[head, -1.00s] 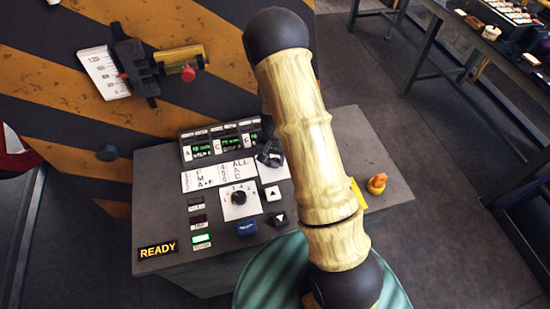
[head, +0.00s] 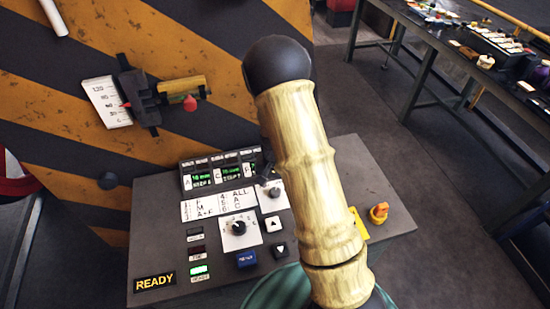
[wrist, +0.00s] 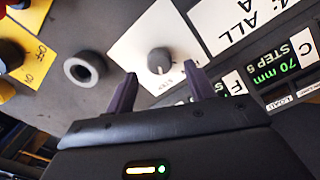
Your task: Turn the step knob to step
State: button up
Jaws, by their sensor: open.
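The step knob (wrist: 159,60) is a small grey round knob on a white plate (wrist: 135,45) with small lettering in the wrist view. In the head view the same white plate (head: 276,201) is partly hidden behind my gripper and arm. My gripper (wrist: 161,70) is open and empty. Its two dark fingers show on either side of the knob in the wrist view, and the knob appears between the tips. I cannot tell whether either finger touches it. In the head view my gripper (head: 264,168) is small and dark above the console.
A second black knob (head: 238,228) sits on a numbered white plate, with arrow buttons (head: 273,224) and a blue button (head: 246,259) nearby. Green displays (head: 218,174) stand behind.

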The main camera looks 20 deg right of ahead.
aim_at(275, 191)
notch_tip(275, 191, up, 14)
jog(key=b, duration=0.1)
jog(key=shift+r, duration=0.15)
dwell(0.6)
jog(key=s+r+n+t, duration=0.2)
jog(key=s+n, duration=0.3)
jog(key=s, duration=0.9)
jog(key=shift+s+t, duration=0.3)
